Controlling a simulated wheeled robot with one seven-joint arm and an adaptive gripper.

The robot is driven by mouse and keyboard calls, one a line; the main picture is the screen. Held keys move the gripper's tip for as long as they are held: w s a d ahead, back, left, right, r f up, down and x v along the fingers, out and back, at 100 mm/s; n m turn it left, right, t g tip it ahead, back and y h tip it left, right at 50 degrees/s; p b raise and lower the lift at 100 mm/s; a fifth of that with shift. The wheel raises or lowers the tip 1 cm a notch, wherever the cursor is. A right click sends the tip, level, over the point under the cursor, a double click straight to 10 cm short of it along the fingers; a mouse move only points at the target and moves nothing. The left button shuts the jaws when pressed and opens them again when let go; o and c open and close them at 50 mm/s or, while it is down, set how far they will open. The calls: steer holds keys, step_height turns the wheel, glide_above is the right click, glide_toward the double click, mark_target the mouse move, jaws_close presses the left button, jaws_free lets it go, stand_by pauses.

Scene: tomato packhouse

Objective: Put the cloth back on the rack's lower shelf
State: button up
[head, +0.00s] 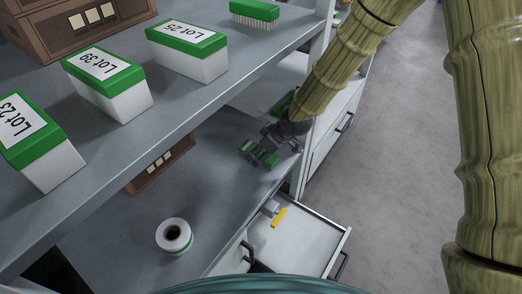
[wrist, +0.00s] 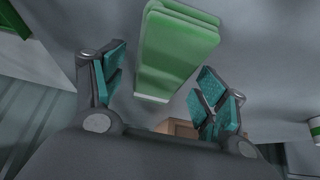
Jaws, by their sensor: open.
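The cloth (wrist: 172,52) is a folded green stack in the wrist view, with a grey surface behind it. It lies beyond and between the spread fingers of my gripper (wrist: 160,92), with a gap to the teal pads on each side. In the head view my gripper (head: 260,154) is over the right end of the rack's grey lower shelf (head: 120,222). My gripper is open.
The upper shelf (head: 190,98) holds green-lidded boxes, including Lot 25 (head: 187,50), and a brush (head: 254,12). A white roll (head: 174,237) and a brown crate (head: 160,167) stand on the lower shelf. An open drawer (head: 296,240) holds a yellow-handled item. Floor at right is clear.

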steer(key=shift+r, duration=0.1)
steer(key=shift+d+r, duration=0.1)
steer(key=shift+r, duration=0.2)
steer(key=p+v, duration=0.2)
steer(key=v, duration=0.9)
steer(key=shift+p, duration=0.35)
steer(key=shift+s+d+r, duration=0.1)
steer(key=shift+r, duration=0.05)
